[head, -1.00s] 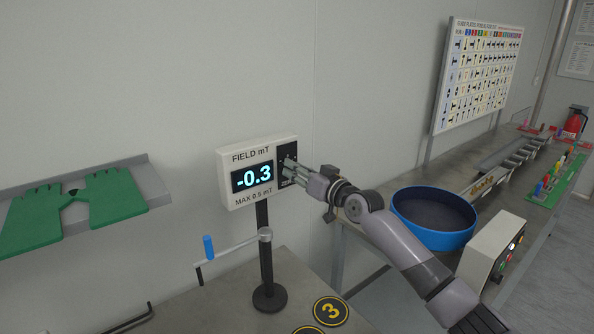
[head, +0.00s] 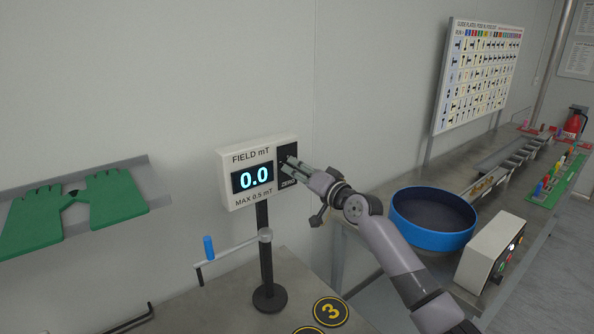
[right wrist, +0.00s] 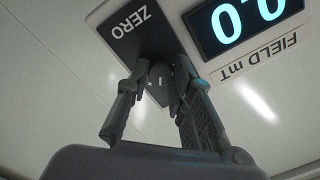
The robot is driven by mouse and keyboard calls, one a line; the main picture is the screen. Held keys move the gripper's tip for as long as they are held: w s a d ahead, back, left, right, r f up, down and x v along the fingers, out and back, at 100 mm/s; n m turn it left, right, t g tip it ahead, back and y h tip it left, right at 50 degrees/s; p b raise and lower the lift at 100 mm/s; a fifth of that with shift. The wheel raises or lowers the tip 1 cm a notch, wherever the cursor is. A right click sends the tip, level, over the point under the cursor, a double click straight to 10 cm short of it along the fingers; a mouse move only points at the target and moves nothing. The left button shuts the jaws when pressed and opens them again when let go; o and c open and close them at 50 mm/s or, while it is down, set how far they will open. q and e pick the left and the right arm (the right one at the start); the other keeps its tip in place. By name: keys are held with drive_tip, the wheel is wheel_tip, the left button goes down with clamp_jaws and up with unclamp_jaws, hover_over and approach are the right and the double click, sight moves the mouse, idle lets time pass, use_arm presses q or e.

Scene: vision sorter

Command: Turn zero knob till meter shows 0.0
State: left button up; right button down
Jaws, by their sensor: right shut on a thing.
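The field meter (head: 234,200) stands on a black post, and its display (head: 252,178) reads 0.0 in cyan digits. The black ZERO panel (head: 288,184) is on the right part of its face. My right gripper (head: 287,163) is at that panel and hides most of the knob in the head view. In the right wrist view the meter is upside down, and the dark zero knob (right wrist: 159,83) sits between the fingers of my right gripper (right wrist: 158,85), which is shut on it. My left gripper is not in view.
A blue-handled crank (head: 208,248) sticks out left of the post. Green gloves (head: 115,200) lie on a wall shelf at left. A blue round bin (head: 432,240) and a control box (head: 482,255) stand on the bench at right.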

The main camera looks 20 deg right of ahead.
idle(0.4)
drive_tip(key=c, duration=1.4)
unclamp_jaws()
drive_tip(key=v, duration=1.2)
drive_tip(key=shift+f, duration=0.1)
